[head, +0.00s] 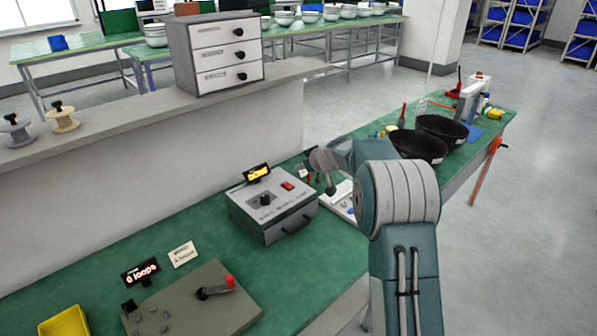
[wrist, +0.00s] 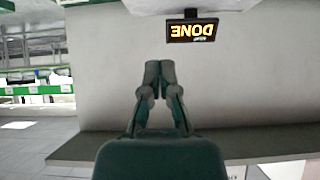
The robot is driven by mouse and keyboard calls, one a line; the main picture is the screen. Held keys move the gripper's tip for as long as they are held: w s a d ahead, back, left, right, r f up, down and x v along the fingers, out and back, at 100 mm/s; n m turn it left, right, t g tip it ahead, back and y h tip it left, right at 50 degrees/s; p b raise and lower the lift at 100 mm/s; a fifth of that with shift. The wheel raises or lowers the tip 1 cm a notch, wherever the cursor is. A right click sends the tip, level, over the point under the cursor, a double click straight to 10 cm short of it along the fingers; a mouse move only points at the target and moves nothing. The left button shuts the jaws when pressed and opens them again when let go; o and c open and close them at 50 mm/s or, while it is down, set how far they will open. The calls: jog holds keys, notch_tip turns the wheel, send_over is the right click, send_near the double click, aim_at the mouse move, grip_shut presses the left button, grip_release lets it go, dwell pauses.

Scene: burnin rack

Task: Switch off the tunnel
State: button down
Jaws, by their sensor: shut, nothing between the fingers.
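The tunnel looks to be the grey box (head: 272,212) on the green bench in the head view. Its top has a black knob (head: 265,200), a red switch (head: 287,186) and a small lit display (head: 258,172). I cannot tell the switch's position. In the wrist view the display (wrist: 192,30) appears upside down and reads "DONE". My gripper (head: 329,186) is right of the box and apart from the switch. In the wrist view my gripper (wrist: 159,68) is shut and empty, with its fingertips together.
A crank board (head: 190,305) and a "0 loops" sign (head: 141,272) lie in front to the left, near a yellow tray (head: 65,322). Black bowls (head: 418,146) stand farther right. A low wall (head: 150,170) carrying a drawer cabinet (head: 215,52) runs behind.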

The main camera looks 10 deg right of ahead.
send_over(284, 183)
jog(key=s+d, duration=0.1)
jog(key=s, duration=0.1)
notch_tip(284, 183, down, 5)
jog(key=shift+w+r, duration=0.1)
notch_tip(284, 183, down, 2)
jog(key=shift+w+f, duration=0.1)
jog(key=shift+f, duration=0.15)
jog(key=shift+w+f, duration=0.1)
jog(key=shift+f, duration=0.55)
jog(key=shift+a+f, duration=0.1)
jog(key=shift+f, duration=0.25)
jog(key=shift+w, duration=0.1)
jog(key=shift+w+a+r, duration=0.15)
jog(key=shift+w+a, duration=0.25)
jog(key=shift+w, duration=0.25)
